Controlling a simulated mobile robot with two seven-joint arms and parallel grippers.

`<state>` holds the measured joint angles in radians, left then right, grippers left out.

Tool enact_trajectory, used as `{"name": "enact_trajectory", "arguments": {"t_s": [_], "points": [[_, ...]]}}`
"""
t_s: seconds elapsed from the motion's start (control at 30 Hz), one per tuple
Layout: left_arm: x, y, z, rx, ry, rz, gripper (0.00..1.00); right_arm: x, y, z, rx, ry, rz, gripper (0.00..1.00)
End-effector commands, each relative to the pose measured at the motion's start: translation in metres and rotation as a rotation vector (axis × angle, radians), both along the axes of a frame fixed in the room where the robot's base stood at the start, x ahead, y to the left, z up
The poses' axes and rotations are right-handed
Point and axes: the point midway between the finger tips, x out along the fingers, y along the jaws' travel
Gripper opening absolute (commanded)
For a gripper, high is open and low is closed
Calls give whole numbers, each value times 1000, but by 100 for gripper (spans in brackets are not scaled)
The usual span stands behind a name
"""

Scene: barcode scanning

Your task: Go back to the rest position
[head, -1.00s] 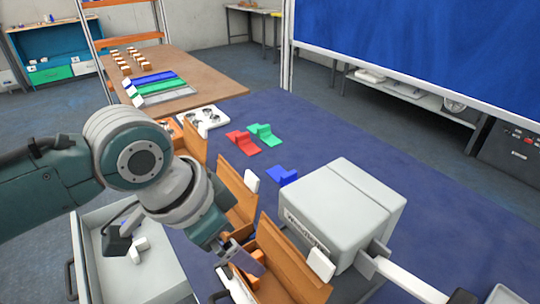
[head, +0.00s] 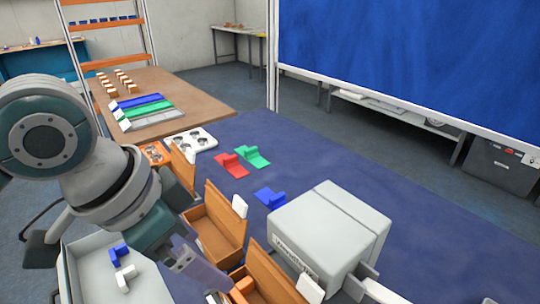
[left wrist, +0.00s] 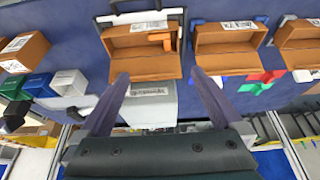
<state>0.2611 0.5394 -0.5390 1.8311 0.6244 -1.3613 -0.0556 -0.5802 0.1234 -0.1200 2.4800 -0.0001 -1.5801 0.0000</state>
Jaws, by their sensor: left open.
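My left gripper (head: 195,268) is open and empty, low in the head view beside the brown boxes. In the left wrist view its two fingers (left wrist: 161,95) stand apart with nothing between them. An open brown box (head: 222,238) with a raised lid lies just right of the gripper in the head view. A nearer brown box (head: 268,278) is partly cut off at the bottom edge. In the left wrist view one brown box (left wrist: 140,68) holds an orange piece (left wrist: 163,38). My right gripper is not in view.
A grey machine (head: 335,232) stands on the blue table (head: 330,160). Red (head: 230,165), green (head: 252,156) and blue (head: 270,198) pieces lie behind it. A grey tray (head: 90,270) below my left arm holds blue and white pieces. The table's back right is clear.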

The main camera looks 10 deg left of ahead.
Motion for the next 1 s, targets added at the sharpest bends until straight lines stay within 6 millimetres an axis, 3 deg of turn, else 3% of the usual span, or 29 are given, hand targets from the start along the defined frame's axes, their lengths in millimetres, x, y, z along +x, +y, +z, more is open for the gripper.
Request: {"name": "enact_trajectory", "arguments": {"t_s": [0.17,0.37,0.57,0.77,0.8,1.0], "points": [[-16,-11,-4,-18,5,5,100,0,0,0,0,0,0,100],[-71,-25,-6,-50,8,118,100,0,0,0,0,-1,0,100],[-118,-1,-2,-16,29,309,100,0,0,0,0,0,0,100],[-164,36,6,65,69,505,100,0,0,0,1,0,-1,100],[-162,36,27,66,63,504,100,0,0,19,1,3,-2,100],[-161,36,79,65,63,496,100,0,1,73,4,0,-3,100]]}}
